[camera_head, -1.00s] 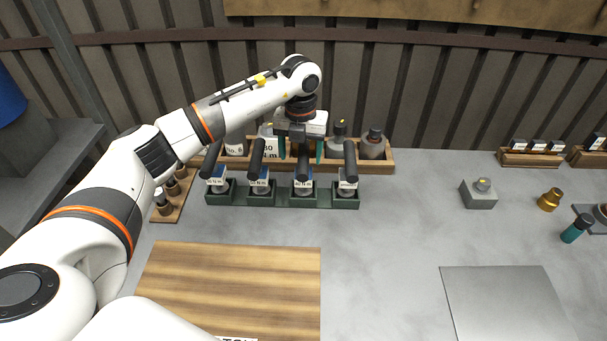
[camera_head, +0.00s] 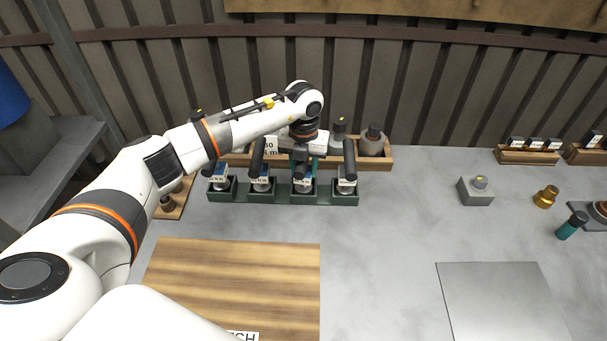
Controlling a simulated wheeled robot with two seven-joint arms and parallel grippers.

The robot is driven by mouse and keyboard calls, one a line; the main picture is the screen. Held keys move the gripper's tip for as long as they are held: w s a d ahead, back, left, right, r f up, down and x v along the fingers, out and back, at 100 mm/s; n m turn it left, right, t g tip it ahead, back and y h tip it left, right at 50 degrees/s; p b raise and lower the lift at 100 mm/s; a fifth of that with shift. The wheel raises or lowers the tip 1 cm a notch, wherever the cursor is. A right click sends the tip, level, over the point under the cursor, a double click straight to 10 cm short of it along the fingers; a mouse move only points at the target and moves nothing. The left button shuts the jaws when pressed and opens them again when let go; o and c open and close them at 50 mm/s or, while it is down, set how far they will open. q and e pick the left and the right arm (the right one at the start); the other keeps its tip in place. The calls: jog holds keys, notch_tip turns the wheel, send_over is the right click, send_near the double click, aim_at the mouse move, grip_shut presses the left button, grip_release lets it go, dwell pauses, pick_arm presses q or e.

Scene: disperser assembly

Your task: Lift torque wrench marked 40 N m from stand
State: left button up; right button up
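Several torque wrenches with black handles and small white labels stand in a row in a green stand (camera_head: 282,198). The label print is too small to read surely. The third wrench from the left (camera_head: 302,184) is under my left gripper (camera_head: 304,168), which points down at its handle. The other wrenches are the leftmost (camera_head: 221,180), the second (camera_head: 261,181) and the rightmost (camera_head: 347,178). My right gripper is out of view.
A wooden rack (camera_head: 388,163) with grey weight-like parts stands close behind the stand. A striped wooden board (camera_head: 235,285) lies in front, and a grey plate (camera_head: 500,300) lies at right. A grey block (camera_head: 475,192) and brass part (camera_head: 546,197) stand further right. The middle table is clear.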

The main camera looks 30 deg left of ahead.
pick_arm(q)
jog(key=shift+c, duration=0.9)
jog(key=shift+r, duration=0.1)
